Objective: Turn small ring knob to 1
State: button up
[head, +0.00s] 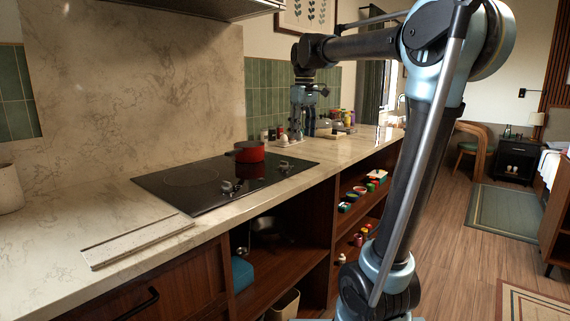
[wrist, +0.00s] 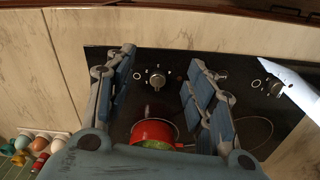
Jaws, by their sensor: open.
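The black cooktop (head: 160,187) has two silver knobs along its front edge. In the head view one is the nearer knob (head: 228,187) and one the farther knob (head: 284,167). In the wrist view one knob (wrist: 157,79) shows between my fingers, with a pale ring mark beside it. The other knob (wrist: 274,88) is at the right, beside another ring mark. I cannot tell which is the small ring's knob. My gripper (wrist: 158,60) is open and empty; it also shows in the head view (head: 302,115), raised above the counter. No contact with a knob is visible.
A red pot (head: 249,152) stands at the cooktop's far end, also seen low between my fingers in the wrist view (wrist: 153,131). An egg holder (wrist: 40,146) and jars (head: 270,134) stand beyond. A pale board (head: 138,240) lies on the near counter.

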notch_tip(320, 180, up, 4)
jog(key=n, duration=0.2)
send_over(284, 165)
jog(key=w, duration=0.1)
notch_tip(284, 165, down, 17)
jog(key=shift+r, duration=0.1)
jog(key=c, duration=1.1)
jog(key=shift+d, duration=0.1)
